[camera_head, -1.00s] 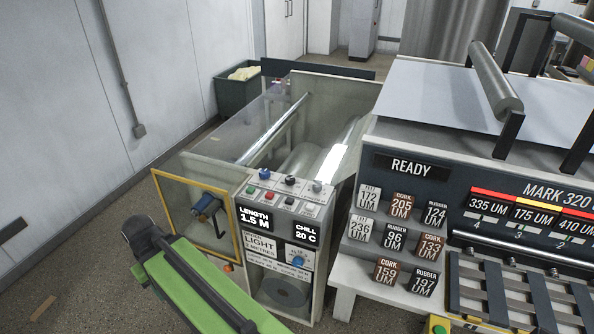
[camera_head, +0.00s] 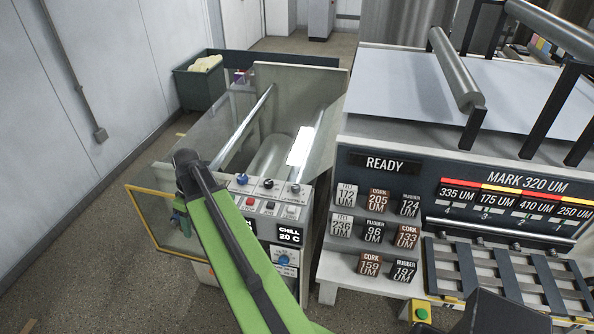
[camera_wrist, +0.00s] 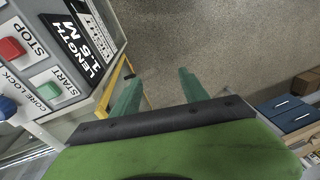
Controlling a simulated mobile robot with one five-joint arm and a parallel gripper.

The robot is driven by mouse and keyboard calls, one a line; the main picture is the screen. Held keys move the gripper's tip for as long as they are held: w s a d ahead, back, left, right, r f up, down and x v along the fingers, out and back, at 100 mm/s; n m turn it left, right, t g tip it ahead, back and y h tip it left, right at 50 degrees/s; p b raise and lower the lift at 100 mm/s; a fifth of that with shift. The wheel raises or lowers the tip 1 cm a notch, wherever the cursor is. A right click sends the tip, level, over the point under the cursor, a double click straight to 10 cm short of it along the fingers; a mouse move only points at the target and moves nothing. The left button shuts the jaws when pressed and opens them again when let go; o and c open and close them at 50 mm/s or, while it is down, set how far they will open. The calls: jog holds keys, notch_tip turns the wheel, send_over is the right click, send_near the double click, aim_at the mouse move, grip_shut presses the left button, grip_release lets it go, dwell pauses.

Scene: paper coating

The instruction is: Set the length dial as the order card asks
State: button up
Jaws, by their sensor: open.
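My gripper (camera_wrist: 161,77) is open and empty in the wrist view, its two green fingers over bare floor beside the machine's control panel. The length display (camera_wrist: 82,45) reads 1.5 M there; my arm mostly covers it in the head view. A blue dial (camera_head: 283,259) sits on the panel front under the chill display (camera_head: 289,236), which reads 20 C. Blue (camera_head: 242,179), black (camera_head: 268,184) and grey (camera_head: 295,188) knobs stand on the panel top. I cannot tell which one is the length dial. The order card cannot be made out now.
A red STOP button (camera_wrist: 11,48) and green START button (camera_wrist: 44,91) are close to my gripper. A yellow-framed clear panel (camera_head: 143,222) stands left of the controls. Labelled blocks (camera_head: 374,230) sit on the right. Floor at lower left is clear.

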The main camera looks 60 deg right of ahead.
jog(key=s+d+r+n+t+p, duration=0.1)
jog(key=s+d+r+p, duration=0.2)
jog(key=d, duration=0.6)
jog(key=s+d+r+p, duration=0.25)
jog(key=d+r, duration=0.25)
jog(key=d, duration=0.4)
notch_tip(320, 180, up, 7)
jog(key=n+t+p, duration=0.2)
jog(key=n+p, duration=0.1)
jog(key=p, duration=0.2)
send_over(296, 186)
jog(key=s+d, duration=0.4)
jog(key=s, duration=0.2)
jog(key=b+x, duration=1)
jog(key=x, duration=0.1)
jog(key=b+x, duration=0.5)
jog(key=x, duration=0.1)
jog(key=shift+a+b, duration=0.3)
jog(key=shift+a, duration=0.15)
jog(key=shift+w+a+f+b, duration=0.15)
jog(key=shift+w+f+b, duration=0.05)
jog(key=shift+f+b, duration=0.25)
jog(key=shift+r, duration=0.1)
jog(key=shift+c, duration=0.4)
